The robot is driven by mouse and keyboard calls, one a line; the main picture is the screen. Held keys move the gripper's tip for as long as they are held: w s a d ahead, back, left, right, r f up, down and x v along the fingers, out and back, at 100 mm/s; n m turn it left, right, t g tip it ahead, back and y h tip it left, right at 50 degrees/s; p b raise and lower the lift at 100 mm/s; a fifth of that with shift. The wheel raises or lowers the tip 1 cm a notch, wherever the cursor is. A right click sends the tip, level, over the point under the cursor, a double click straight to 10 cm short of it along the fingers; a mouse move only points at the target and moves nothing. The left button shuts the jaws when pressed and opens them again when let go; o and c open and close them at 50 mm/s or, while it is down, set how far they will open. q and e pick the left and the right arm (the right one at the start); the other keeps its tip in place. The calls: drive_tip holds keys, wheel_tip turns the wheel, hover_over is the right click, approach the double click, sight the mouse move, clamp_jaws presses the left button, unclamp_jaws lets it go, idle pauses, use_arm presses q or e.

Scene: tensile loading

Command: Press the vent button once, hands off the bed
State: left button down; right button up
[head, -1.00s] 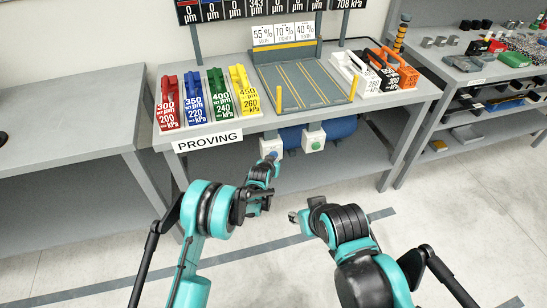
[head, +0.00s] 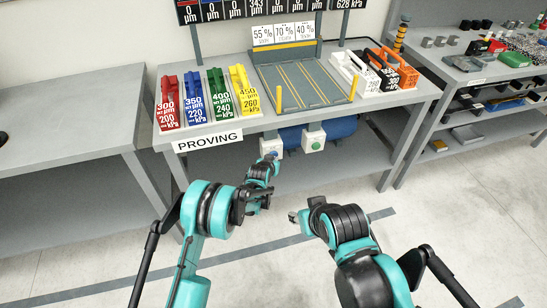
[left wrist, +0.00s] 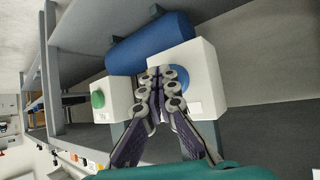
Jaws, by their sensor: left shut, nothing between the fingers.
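Two white button boxes hang under the front edge of the PROVING bench. In the left wrist view, one box (left wrist: 205,62) carries a blue button (left wrist: 171,84) and the other a green button (left wrist: 98,99); the green one also shows in the head view (head: 315,146). My left gripper (head: 271,157) is shut and empty, its fingertips (left wrist: 160,72) right over the blue button and partly hiding it. I cannot tell exact contact. The grey bed (head: 315,83) with yellow lines is clear of both grippers. My right gripper (head: 294,216) is low, away from the boxes; its fingers are unclear.
Coloured weights (head: 194,98) stand left of the bed, white and orange ones (head: 395,66) right. A blue tank (head: 335,130) lies under the bench. A dark display (head: 347,4) above reads 628 kPa. The floor in front is open.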

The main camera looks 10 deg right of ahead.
use_arm(q)
drive_tip(key=shift+s, duration=0.45)
drive_tip(key=s, duration=0.6)
drive_tip(key=shift+d, duration=0.15)
idle(2.8)
